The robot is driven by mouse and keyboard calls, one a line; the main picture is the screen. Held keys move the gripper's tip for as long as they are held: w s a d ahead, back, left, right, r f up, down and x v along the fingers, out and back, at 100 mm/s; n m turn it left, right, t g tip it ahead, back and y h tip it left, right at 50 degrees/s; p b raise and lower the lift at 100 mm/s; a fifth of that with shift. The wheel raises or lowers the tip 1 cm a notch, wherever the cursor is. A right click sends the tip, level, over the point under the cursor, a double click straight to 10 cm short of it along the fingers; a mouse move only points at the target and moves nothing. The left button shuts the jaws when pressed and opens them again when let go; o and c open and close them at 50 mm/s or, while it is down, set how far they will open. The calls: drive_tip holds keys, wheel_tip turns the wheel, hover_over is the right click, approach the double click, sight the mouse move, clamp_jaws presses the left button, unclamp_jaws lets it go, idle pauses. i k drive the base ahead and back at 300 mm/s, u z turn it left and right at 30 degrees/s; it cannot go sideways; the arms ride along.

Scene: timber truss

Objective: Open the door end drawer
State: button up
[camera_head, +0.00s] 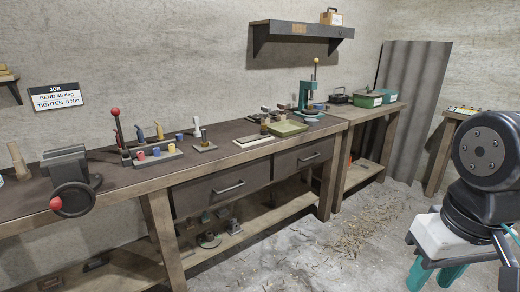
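Two dark drawers with grey bar handles sit side by side under the long workbench top. The left drawer (200,195) has its handle (229,188) near the middle of its front. The right drawer (290,165) has its handle (309,158) nearer the bench's right leg. Both fronts look closed. No door is in view, so I cannot tell which drawer is at the door end. A dark joint of my arm shows at the right edge, away from the bench. My gripper is not in view.
The workbench (110,171) carries a vise (68,170) at its left end, small tools, a green tray (287,129) and a green press (308,92). A lower shelf (265,225) holds metal parts. The floor (335,240) before the drawers is open, with scattered shavings.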

sight(284, 164)
drive_tip(key=i, duration=2.35)
drive_tip(key=z, duration=1.6)
drive_tip(key=i, duration=0.7)
drive_tip(key=u, duration=2.05)
